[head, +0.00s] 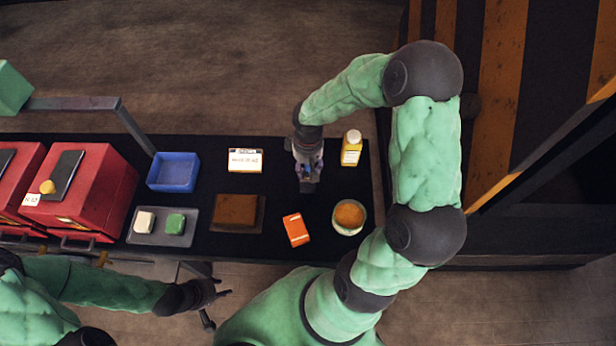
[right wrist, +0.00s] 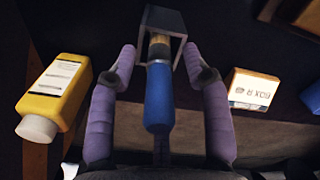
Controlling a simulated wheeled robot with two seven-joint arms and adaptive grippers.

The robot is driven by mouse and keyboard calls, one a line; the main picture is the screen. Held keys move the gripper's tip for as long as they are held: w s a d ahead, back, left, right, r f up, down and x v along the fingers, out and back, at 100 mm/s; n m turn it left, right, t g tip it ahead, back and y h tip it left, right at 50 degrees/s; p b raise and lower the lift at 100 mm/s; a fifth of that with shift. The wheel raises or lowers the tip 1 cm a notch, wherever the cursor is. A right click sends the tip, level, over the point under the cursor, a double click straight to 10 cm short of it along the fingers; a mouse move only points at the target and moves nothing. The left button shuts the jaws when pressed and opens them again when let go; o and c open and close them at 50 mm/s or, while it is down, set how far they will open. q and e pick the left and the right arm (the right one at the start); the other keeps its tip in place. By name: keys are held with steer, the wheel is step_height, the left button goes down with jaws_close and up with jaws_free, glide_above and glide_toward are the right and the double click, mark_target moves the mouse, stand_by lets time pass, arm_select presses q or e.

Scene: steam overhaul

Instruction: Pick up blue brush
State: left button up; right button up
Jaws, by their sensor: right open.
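The blue brush (right wrist: 158,105) shows in the right wrist view, with a blue handle and a brownish collar. Its far end is inside a dark grey square holder (right wrist: 150,18). My right gripper (right wrist: 159,58) is open, with one purple finger on each side of the brush; gaps show between fingers and handle. In the head view my right gripper (head: 307,166) is over the table beside the dark holder (head: 309,187) and hides most of the brush. My left gripper (head: 217,307) is open and empty in front of the table's near edge.
A yellow bottle (head: 351,149) and a white-labelled box (head: 245,160) flank my right gripper. A round tub (head: 348,217), an orange box (head: 296,230), a brown block (head: 236,210), a blue tray (head: 174,171) and red cabinets (head: 95,190) share the black table.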

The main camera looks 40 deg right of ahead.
steer(key=shift+f, duration=0.7)
steer(key=shift+c, duration=0.3)
jaws_close()
steer(key=shift+r, duration=0.15)
